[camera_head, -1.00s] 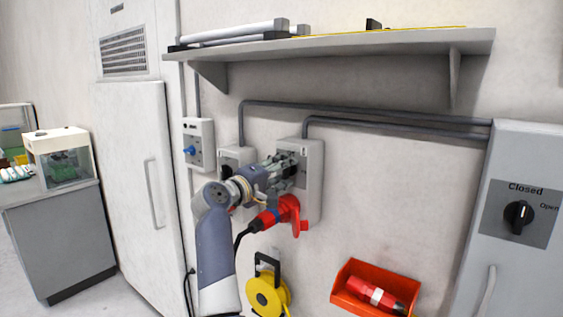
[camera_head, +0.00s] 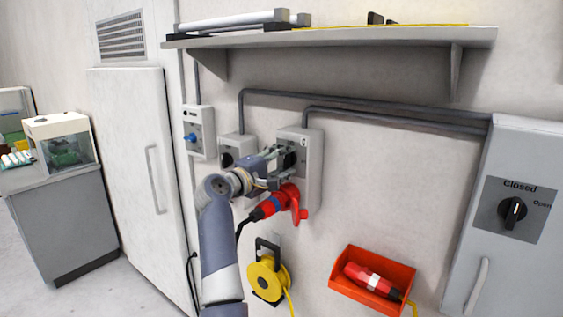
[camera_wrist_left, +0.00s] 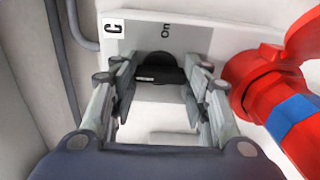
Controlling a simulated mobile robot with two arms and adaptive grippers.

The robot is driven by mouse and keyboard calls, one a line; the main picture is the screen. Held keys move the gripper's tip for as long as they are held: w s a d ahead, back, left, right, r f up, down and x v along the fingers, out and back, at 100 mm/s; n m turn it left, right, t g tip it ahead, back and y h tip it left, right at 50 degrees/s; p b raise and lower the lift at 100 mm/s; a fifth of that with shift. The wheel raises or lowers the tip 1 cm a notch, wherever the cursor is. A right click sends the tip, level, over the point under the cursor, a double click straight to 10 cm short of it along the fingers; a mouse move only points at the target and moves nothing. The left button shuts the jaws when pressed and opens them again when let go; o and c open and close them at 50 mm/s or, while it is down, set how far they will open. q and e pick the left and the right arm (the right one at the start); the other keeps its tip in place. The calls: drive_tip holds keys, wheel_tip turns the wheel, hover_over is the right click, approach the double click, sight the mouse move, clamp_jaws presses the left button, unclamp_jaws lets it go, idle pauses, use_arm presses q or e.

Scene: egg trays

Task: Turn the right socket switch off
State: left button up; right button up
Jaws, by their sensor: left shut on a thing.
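The right socket box (camera_head: 314,165) is grey, on the wall, with a red plug (camera_head: 272,206) in its lower part. Its black rotary switch (camera_head: 291,157) is partly covered by my left gripper (camera_head: 284,168). In the left wrist view the switch (camera_wrist_left: 157,62) lies between the fingers of my left gripper (camera_wrist_left: 160,82), its grip bar roughly crosswise. The gripper is shut on the switch. An "On" mark and a letter C show on the box in that view. My right gripper is not in view.
A smaller socket box (camera_head: 238,141) and a box with a blue plug (camera_head: 198,132) are to the left. A shelf (camera_head: 350,40) is above. A yellow cable reel (camera_head: 266,278) and an orange bin (camera_head: 400,272) are below. A grey cabinet (camera_head: 520,150) stands right.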

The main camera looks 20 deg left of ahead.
use_arm(q)
drive_tip(key=o, duration=0.8)
drive_tip(key=shift+d+r, duration=0.1)
drive_tip(key=shift+o, duration=1.3)
drive_tip(key=shift+w+d, duration=0.1)
drive_tip(key=shift+w, duration=0.05)
drive_tip(key=shift+s+a, duration=0.25)
drive_tip(key=shift+s, duration=0.1)
drive_tip(key=v, duration=1.1)
drive_tip(key=shift+s+d, duration=0.1)
drive_tip(key=shift+s, duration=0.05)
